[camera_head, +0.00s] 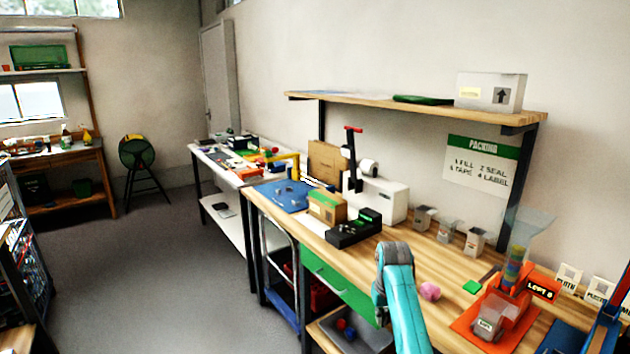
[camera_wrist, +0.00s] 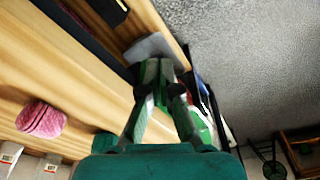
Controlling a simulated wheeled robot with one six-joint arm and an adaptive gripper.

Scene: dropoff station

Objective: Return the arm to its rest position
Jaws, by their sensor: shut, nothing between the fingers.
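My gripper (camera_wrist: 157,78) shows in the wrist view with its green and dark fingers together and nothing between them. It points over the front edge of the wooden bench, with the bench top on the left and the grey floor on the right. In the head view my teal arm (camera_head: 398,300) rises in front of the packing bench (camera_head: 440,262). The fingers cannot be made out there.
A pink object (camera_head: 430,291) lies on the bench right of my arm; it also shows in the wrist view (camera_wrist: 41,118). An orange dispenser (camera_head: 512,290) stands farther right. A black device (camera_head: 354,230) and cardboard box (camera_head: 326,207) stand beyond. Open floor (camera_head: 170,270) lies left.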

